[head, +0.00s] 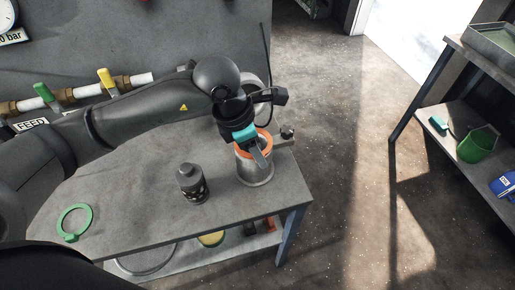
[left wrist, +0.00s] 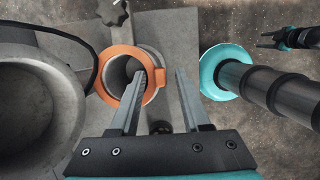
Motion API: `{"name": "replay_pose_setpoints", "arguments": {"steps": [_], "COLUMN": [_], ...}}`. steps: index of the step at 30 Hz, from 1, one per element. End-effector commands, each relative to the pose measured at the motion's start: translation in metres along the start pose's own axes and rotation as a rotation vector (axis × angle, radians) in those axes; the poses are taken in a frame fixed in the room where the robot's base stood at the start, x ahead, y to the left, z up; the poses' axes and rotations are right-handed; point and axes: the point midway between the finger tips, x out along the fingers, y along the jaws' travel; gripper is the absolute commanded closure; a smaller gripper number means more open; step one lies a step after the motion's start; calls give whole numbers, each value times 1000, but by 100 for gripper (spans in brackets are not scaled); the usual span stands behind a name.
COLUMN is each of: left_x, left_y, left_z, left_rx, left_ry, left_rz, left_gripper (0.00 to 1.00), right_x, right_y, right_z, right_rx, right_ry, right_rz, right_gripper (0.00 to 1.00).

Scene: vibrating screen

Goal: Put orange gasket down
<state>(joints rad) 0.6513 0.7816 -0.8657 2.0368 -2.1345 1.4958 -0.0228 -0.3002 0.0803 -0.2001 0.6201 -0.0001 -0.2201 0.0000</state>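The orange gasket (head: 267,140) is a ring with a small tab, at the top of an upright grey metal cylinder (head: 255,173) on the bench. My left gripper (head: 259,152) is just above the cylinder's rim. My right gripper (left wrist: 264,39) shows small at the upper right of the wrist view, fingers apart and empty.
Pipes with green and yellow valve handles (head: 104,77) run behind. A shelf with a green bucket (head: 477,145) is at right. Floor between is clear.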

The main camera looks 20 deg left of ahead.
Motion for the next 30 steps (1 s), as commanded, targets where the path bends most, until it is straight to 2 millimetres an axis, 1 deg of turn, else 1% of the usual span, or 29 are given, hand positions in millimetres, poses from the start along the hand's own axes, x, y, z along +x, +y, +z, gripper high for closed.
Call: {"name": "replay_pose_setpoints", "arguments": {"steps": [8, 13, 15, 21, 24, 27, 30], "left_x": [-1, -11, -26, -73, -94, -110, -120], "left_y": [0, 0, 2, 1, 1, 1, 1], "left_z": [0, 4, 3, 3, 3, 3, 3], "left_rx": [0, 0, 1, 2, 0, 1, 0], "left_ry": [0, 0, -4, -2, -2, -1, -1], "left_rz": [0, -1, 5, 6, 4, 3, 2], "left_gripper": [53, 53, 53, 53, 53, 53, 53], "right_x": [-1, -13, -11, -13, -15, -16, -16], "right_y": [0, 0, 0, 0, 0, 0, 0], "right_z": [0, -1, -1, -1, -2, -2, -2], "right_rx": [0, 0, 0, 0, 0, 1, 0], "right_ry": [0, 0, 0, 0, 0, 0, 0], "right_rz": [0, 0, 0, 0, 0, 0, 0], "right_gripper": [50, 50, 50, 50, 50, 50, 50]}}
